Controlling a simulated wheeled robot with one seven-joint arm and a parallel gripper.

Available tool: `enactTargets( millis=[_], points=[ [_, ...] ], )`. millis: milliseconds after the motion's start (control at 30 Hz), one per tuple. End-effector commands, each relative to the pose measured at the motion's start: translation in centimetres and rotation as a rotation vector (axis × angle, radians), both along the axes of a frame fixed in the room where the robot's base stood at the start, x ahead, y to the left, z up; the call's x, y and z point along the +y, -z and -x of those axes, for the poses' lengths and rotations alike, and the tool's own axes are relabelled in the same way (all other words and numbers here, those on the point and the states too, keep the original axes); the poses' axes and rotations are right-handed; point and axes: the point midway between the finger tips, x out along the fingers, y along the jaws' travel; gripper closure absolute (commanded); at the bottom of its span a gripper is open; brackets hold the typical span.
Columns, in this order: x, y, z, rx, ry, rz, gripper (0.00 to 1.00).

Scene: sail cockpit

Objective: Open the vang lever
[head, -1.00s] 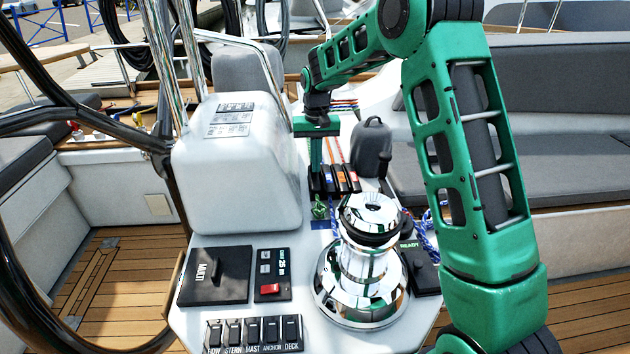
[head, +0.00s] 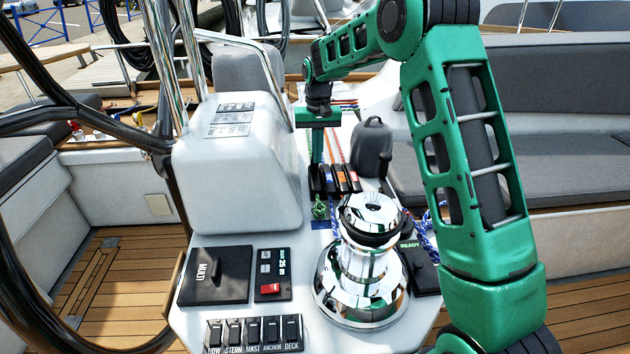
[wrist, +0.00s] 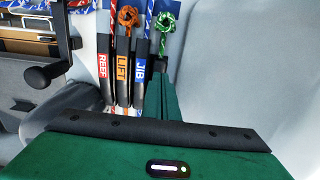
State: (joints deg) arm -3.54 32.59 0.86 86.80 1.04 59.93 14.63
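A row of rope-clutch levers stands on the white console. The leftmost black lever (head: 315,182) in the head view, in line with the green knotted rope (head: 319,208), seems to be the vang lever; its label is not readable. My gripper (head: 317,160) points down just above and behind it. In the wrist view my gripper's green fingers (wrist: 163,85) lie together, with no gap or held object visible. They cover most of the lever below the green rope knot (wrist: 166,22). I cannot tell whether they touch it.
The neighbouring levers, REEF (wrist: 103,70), LIFT (wrist: 122,70) and JIB (wrist: 140,65), stand close beside it. A chrome winch (head: 365,265) is in front, a white instrument pod (head: 235,165) to the left, and a grey bag-like object (head: 371,148) to the right.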

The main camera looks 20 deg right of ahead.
Motion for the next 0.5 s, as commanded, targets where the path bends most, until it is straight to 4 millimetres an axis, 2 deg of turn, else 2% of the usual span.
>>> enactTargets(
  millis=[200, 500],
  points=[
    [-0.11, -0.71, -1.03, -0.002, 0.000, -0.001, 1.00],
    [-0.13, -0.79, -1.11, -0.001, 0.000, 0.000, 1.00]
  ],
)
